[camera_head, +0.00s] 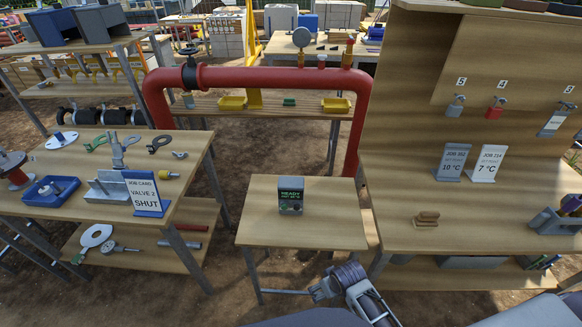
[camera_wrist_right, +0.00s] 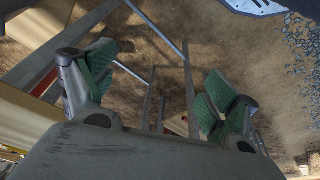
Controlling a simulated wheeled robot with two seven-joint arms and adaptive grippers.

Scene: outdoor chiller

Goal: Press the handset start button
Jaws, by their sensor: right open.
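The handset (camera_head: 290,195) is a small dark box with a green lit screen that reads "READY" and a second line too small to read surely. It stands upright on a small wooden table (camera_head: 262,232) in the middle of the head view. Its buttons, below the screen, are too small to tell apart. My right gripper (camera_head: 322,290) is low in the head view, in front of the small table and apart from the handset. In the right wrist view its green-padded fingers (camera_wrist_right: 155,95) are spread wide with nothing between them. My left gripper is not in view.
A left bench (camera_head: 50,205) holds tools and a job card reading "VALVE 2 SHUT" (camera_head: 147,196). A right bench (camera_head: 460,230) has a tall back panel with padlocks and two job cards. A red pipe (camera_head: 270,78) arches behind the small table. The tabletop around the handset is clear.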

